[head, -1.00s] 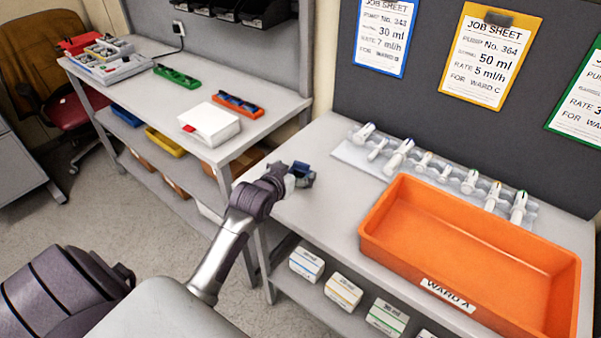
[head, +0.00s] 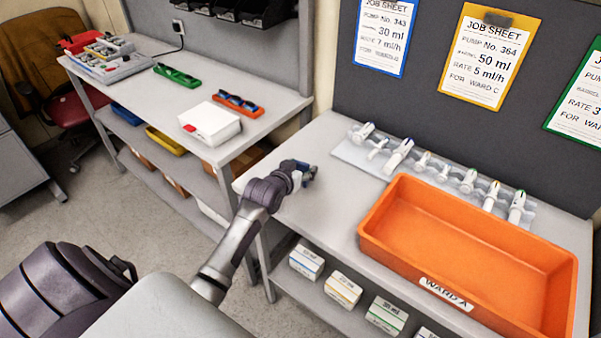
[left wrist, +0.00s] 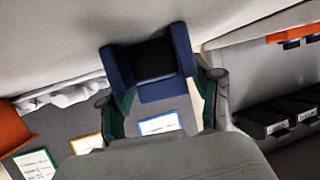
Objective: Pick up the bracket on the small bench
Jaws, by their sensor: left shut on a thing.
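The blue bracket (left wrist: 120,66) is a U-shaped block with a dark inner side. It sits between the two fingers of my left gripper (left wrist: 160,100) in the left wrist view. In the head view my left gripper (head: 304,174) is over the left part of the small bench (head: 310,215), shut on the bracket. Only a small blue edge of the bracket (head: 313,170) shows there; the gripper hides the rest. I cannot tell whether the bracket touches the bench top. My right gripper is not in view.
An orange Ward A tray (head: 375,240) fills the bench's right side. Behind it, a clear rack (head: 350,152) holds several white syringes. Small boxes (head: 343,291) stand on the shelf below. A longer bench (head: 270,105) stands to the left with a white box (head: 210,122).

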